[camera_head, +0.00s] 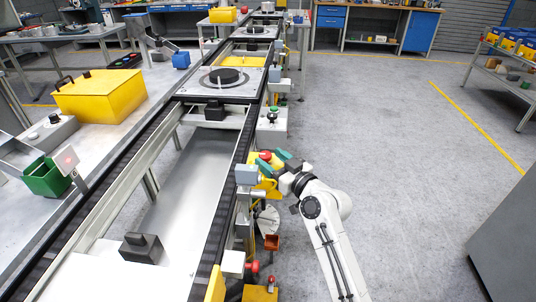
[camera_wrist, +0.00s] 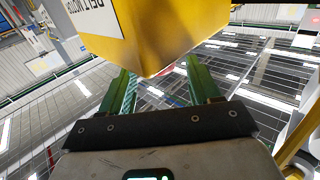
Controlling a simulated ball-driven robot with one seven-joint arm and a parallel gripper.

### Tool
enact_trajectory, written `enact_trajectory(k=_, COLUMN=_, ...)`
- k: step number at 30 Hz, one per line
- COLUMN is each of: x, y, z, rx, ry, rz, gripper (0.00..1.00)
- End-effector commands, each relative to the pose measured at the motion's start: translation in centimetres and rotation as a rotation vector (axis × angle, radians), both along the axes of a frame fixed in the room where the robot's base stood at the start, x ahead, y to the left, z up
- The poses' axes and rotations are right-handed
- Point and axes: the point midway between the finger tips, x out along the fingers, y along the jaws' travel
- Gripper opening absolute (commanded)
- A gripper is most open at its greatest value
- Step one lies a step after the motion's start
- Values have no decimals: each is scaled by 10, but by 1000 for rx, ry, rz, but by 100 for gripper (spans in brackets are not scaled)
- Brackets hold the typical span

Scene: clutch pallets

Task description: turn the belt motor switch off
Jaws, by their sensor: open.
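A yellow box (camera_wrist: 165,35) with a white label reading "BELT MOTOR" fills the top of the wrist view, close ahead of the fingers. In the head view a yellow box (camera_head: 256,160) with a red button (camera_head: 265,155) on top sits at the conveyor's right side, partly hidden by my gripper. My gripper (camera_head: 272,168) is at this box, its green fingers apart. In the wrist view my gripper (camera_wrist: 158,80) is open and empty, with the box's lower corner near and above the gap. Contact cannot be told, and no switch lever shows clearly.
The conveyor (camera_head: 190,195) runs along the left of my arm. A grey control box with a green button (camera_head: 273,112) stands farther along its edge. Red-knobbed parts (camera_head: 252,267) stand nearer. The grey floor (camera_head: 400,150) to the right is clear.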

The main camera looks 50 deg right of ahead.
Motion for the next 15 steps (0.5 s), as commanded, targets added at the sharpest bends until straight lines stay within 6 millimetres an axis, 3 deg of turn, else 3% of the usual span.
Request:
enact_trajectory(k=6, x=17, y=-2, z=1, rx=0, ry=0, rz=1, gripper=62)
enact_trajectory(k=15, x=18, y=-2, z=0, rx=1, ry=1, rz=1, gripper=62)
